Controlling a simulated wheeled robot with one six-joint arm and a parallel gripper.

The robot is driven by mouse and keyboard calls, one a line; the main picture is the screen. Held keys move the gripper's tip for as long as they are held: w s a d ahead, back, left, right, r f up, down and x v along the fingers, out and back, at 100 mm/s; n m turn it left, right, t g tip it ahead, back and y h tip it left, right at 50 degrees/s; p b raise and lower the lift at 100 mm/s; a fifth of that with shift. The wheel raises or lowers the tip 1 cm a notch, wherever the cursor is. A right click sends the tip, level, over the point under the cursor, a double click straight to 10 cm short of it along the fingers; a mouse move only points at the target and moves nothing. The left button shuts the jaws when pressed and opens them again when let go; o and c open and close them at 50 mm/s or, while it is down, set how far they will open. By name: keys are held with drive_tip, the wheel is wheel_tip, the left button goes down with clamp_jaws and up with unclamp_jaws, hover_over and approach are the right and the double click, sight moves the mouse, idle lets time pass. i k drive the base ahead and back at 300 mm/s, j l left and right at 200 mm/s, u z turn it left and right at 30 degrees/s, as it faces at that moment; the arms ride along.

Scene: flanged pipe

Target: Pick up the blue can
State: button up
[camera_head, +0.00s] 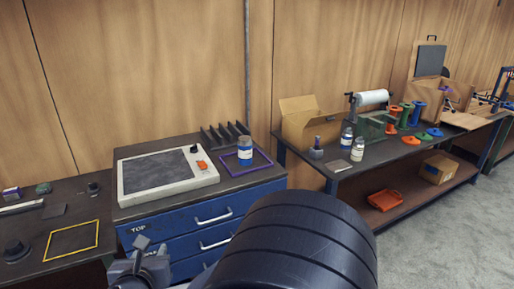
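A blue can (245,151) with a pale label band stands upright on top of the blue drawer cabinet (140,212), inside a purple square outline (260,170). Nothing touches the can from my side. A grey metal part of my arm, which looks like my gripper (140,266), shows at the bottom edge left of centre, in front of the cabinet and well apart from the can. It is partly cut off by the frame and its fingers are not clear. My large black arm link fills the bottom centre and hides part of the cabinet front.
A white-framed panel (165,173) lies left of the can, and a black rack (225,134) stands behind it. A bench on the right holds an open cardboard box (309,127), bottles (357,150) and coloured spools (406,113). A yellow square outline (72,240) marks the left bench.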

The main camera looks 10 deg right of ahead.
sight(245, 143)
drive_tip(key=i+l+u, duration=0.15)
drive_tip(key=l, duration=0.3)
drive_tip(key=i+l+u, duration=0.1)
drive_tip(key=l, duration=0.4)
drive_tip(key=i+l+u, duration=0.15)
drive_tip(key=l, duration=0.35)
drive_tip(key=i+l+u, duration=0.15)
drive_tip(key=l, duration=0.35)
drive_tip(key=l+u, duration=0.1)
drive_tip(key=l, duration=0.4)
drive_tip(key=i+l+u, duration=0.15)
drive_tip(key=i+l, duration=0.25)
drive_tip(key=i+l+u, duration=0.15)
drive_tip(key=i+l, duration=0.2)
drive_tip(key=i+l+u, duration=0.1)
drive_tip(key=i+l, duration=0.2)
drive_tip(key=l, duration=0.3)
